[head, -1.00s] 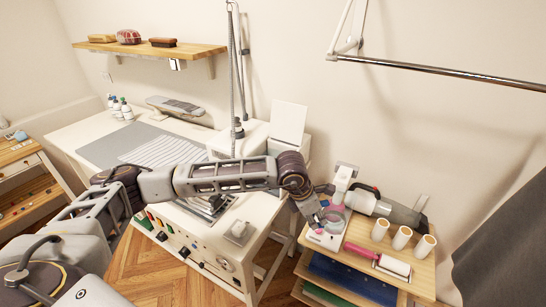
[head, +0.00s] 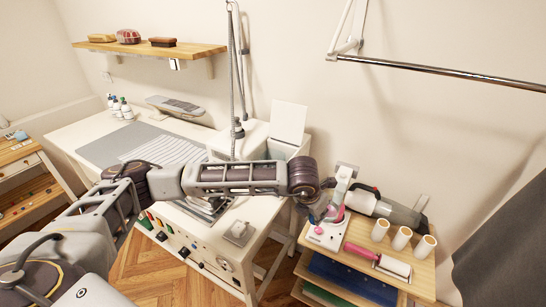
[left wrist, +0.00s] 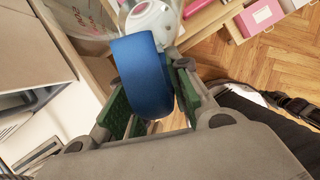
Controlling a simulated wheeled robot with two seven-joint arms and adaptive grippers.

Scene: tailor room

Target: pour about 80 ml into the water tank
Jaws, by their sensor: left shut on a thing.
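My left gripper (left wrist: 152,100) has its green pads on both sides of a blue curved handle (left wrist: 140,62) in the left wrist view. A clear vessel wall with faint markings (left wrist: 68,14) shows beyond the handle, cut off by the frame edge. In the head view my left gripper (head: 318,207) is small, above the left side of the small shelf unit; the vessel is hard to make out there. A pale open box (head: 299,149) with an upright white lid (head: 289,122), seemingly the water tank, stands at the bench's right end, partly behind my arm. My right gripper is not in view.
The wooden shelf unit (head: 362,238) holds a white-and-pink device (head: 327,232), a grey handheld appliance (head: 390,208), white rolls (head: 401,238) and a pink-handled roller (head: 394,265). A hanging rod (head: 236,75) rises above the white bench (head: 70,133). Bare floor lies in front.

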